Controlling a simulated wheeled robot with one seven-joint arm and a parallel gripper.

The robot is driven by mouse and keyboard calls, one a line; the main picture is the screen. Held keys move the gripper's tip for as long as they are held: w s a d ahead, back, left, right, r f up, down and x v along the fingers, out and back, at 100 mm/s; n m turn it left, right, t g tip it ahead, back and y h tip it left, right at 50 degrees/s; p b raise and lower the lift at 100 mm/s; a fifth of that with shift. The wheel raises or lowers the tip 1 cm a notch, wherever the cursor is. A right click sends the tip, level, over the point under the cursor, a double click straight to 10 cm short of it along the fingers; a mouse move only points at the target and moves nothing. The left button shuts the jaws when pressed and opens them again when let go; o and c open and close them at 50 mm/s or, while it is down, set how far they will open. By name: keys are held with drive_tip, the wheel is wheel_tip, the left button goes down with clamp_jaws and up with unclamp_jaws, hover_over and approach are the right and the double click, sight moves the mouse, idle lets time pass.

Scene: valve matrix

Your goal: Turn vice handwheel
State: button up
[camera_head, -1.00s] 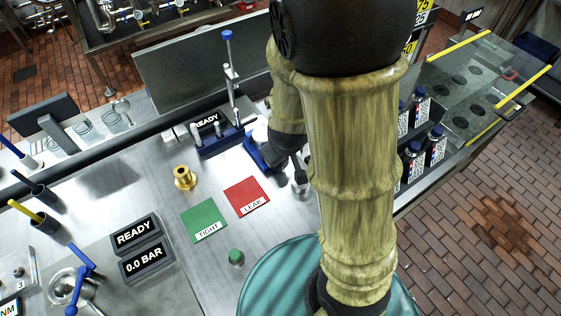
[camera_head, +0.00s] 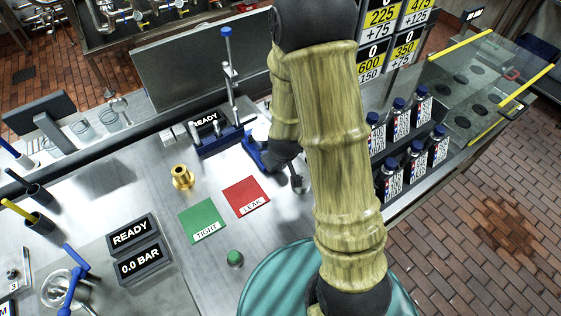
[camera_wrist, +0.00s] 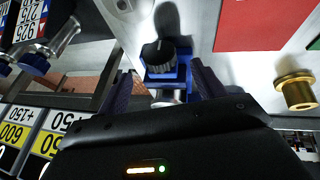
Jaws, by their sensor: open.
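The blue vice (camera_head: 252,148) stands on the steel bench, partly hidden by my arm in the head view. In the wrist view, a black ribbed handwheel (camera_wrist: 158,58) with a white mark sits against the blue vice body (camera_wrist: 182,72). My gripper (camera_wrist: 163,82) is open, with one dark finger on each side of the handwheel and vice. I cannot tell whether either finger touches them. In the head view, the dark end of my arm is beside the vice and the fingers are not clear.
A brass fitting (camera_head: 182,177) stands left of the vice. A green TIGHT plate (camera_head: 203,222) and red LEAK plate (camera_head: 246,197) lie in front. Several blue-capped bottles (camera_head: 416,152) stand to the right, near my arm.

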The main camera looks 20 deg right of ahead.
drive_tip(key=shift+x, duration=2.6)
drive_tip(key=c, duration=1)
